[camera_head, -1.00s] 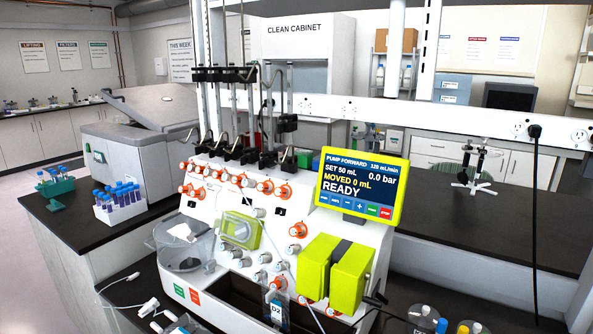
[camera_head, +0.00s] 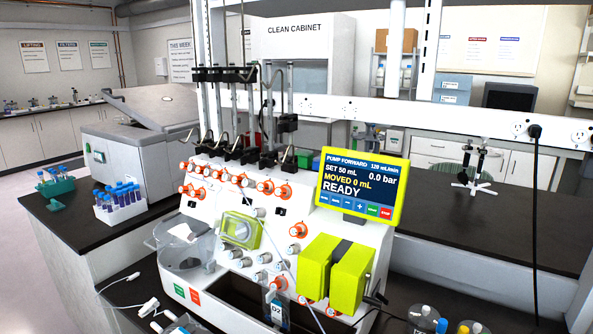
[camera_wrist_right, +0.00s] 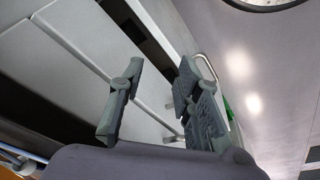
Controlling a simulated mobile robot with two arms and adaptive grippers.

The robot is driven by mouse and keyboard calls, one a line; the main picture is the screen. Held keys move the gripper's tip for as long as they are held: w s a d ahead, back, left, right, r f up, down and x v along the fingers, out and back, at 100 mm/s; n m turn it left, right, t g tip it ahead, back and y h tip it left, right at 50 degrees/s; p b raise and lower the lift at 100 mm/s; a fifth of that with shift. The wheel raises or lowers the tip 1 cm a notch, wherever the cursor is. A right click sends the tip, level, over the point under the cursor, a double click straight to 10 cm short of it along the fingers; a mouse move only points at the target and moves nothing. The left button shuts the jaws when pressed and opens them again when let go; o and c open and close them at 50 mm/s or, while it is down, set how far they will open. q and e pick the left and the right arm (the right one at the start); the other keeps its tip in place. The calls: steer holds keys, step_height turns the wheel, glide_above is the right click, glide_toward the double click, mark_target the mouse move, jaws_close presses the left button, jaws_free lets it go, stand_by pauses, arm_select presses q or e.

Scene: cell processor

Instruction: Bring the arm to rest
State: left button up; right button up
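My right gripper (camera_wrist_right: 155,88) shows in the right wrist view. Its two grey fingers are apart with nothing between them. Grey-white panels lie behind and beyond the fingers. Neither arm nor gripper shows in the head view, and my left gripper is in no view. The head view shows the white cell processor (camera_head: 200,283) on the dark bench. Its yellow-framed screen (camera_head: 361,187) reads "PUMP FORWARD", "SET 50 mL", "MOVED 0 mL", "0.0 bar" and "READY". A bottle (camera_head: 277,308) stands at the processor's front recess.
A rack of blue-capped tubes (camera_head: 121,203) and a teal rack (camera_head: 55,185) stand on the left bench. A large grey machine (camera_head: 125,150) is behind them. A small stand (camera_head: 474,180) is on the right bench. Several capped bottles are at the bottom right. A black cable hangs at the right.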

steer(key=s+f+g, duration=0.1)
steer(key=s+f, duration=0.2)
steer(key=f, duration=0.5)
steer(key=s+f, duration=0.3)
steer(key=f, duration=0.5)
steer(key=s+d+f, duration=0.3)
steer(key=s+f, duration=0.7)
steer(key=s, duration=0.3)
steer(key=shift+s+d+f+g, duration=0.2)
steer(key=shift+s+g, duration=0.1)
steer(key=shift+g, duration=0.1)
